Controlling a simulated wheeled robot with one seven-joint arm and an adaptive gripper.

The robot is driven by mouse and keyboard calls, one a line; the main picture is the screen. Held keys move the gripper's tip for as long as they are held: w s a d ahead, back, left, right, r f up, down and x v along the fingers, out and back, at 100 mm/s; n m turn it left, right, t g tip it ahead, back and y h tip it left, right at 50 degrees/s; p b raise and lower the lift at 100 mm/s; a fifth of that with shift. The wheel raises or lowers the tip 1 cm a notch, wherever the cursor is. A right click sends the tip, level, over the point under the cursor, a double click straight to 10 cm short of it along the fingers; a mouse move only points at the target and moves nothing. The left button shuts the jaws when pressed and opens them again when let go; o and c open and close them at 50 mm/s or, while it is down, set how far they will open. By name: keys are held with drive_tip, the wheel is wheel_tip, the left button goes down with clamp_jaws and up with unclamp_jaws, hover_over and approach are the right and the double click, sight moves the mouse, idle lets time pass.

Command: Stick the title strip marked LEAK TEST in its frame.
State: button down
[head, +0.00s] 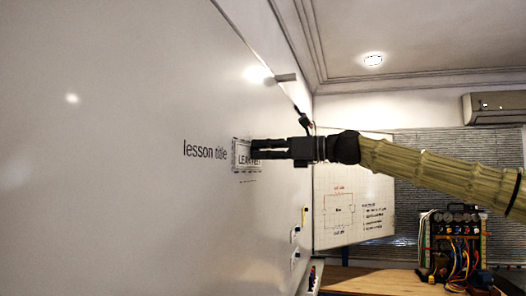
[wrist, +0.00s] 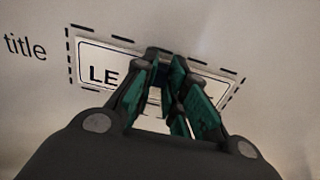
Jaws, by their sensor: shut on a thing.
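The title strip (head: 243,160) is a white plate with a dark border, and the letters "LEA" show on it in the head view. In the wrist view the strip (wrist: 94,73) shows "LE" at its left, with the rest of the lettering mostly behind my fingers. It lies at the dashed frame (wrist: 69,44) on the whiteboard, right of the words "lesson title" (head: 204,150). The strip appears inside the dashes; whether it touches the board I cannot tell. My gripper (head: 256,150) reaches in from the right and is shut on the strip's middle.
A second board with a circuit drawing (head: 352,205) stands behind. A rig with gauges and coloured cables (head: 452,245) is on a wooden table (head: 375,283) at the right.

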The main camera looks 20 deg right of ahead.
drive_tip(key=c, duration=1.4)
unclamp_jaws()
drive_tip(key=shift+d, duration=0.15)
drive_tip(key=o, duration=0.6)
drive_tip(key=shift+s, duration=0.1)
drive_tip(key=v, duration=0.9)
